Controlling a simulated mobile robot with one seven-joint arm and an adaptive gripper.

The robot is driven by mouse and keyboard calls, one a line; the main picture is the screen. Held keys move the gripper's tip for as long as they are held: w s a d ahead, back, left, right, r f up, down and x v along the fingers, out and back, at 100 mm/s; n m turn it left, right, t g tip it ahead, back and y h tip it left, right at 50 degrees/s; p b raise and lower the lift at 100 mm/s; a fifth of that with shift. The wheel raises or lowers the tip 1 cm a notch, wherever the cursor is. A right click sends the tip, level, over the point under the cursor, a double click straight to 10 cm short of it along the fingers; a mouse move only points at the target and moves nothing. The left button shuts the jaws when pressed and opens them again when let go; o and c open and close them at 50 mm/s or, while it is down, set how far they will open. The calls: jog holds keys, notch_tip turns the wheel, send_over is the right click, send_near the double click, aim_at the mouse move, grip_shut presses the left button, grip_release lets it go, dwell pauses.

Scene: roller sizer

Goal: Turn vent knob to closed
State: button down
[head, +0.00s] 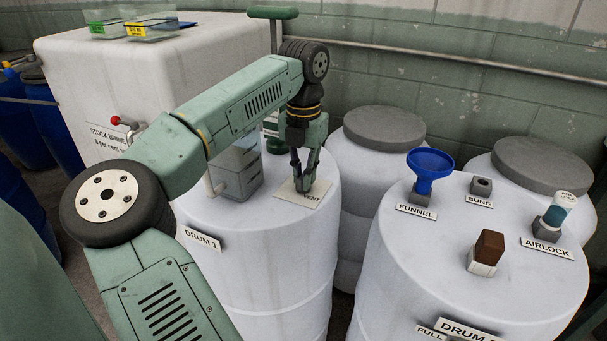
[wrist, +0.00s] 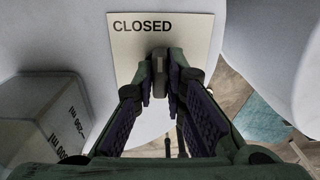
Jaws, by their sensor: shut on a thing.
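The vent plate (head: 311,201) is a cream card on top of Drum 1 (head: 270,250), with part of its word hidden by my gripper. In the wrist view the plate (wrist: 190,35) reads CLOSED at its far edge. The vent knob (wrist: 158,66) is a small grey piece standing between the fingertips, its far end a little below and right of that word. My gripper (head: 303,183) points down onto the plate; in the wrist view its fingertips (wrist: 160,84) are shut on the knob from both sides.
A clear measuring jug (head: 237,172) stands on Drum 1, left of my gripper. Drum 2 (head: 440,270) at right carries a blue funnel (head: 430,165), a bung (head: 481,186), an airlock (head: 559,212) and a brown-topped block (head: 487,250). A white tank (head: 90,75) stands behind at left.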

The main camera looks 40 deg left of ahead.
dwell(0.4)
jog(key=c, duration=1.6)
grip_release()
jog(key=shift+c, duration=0.2)
notch_tip(320, 180, up, 8)
jog(key=shift+f, duration=0.25)
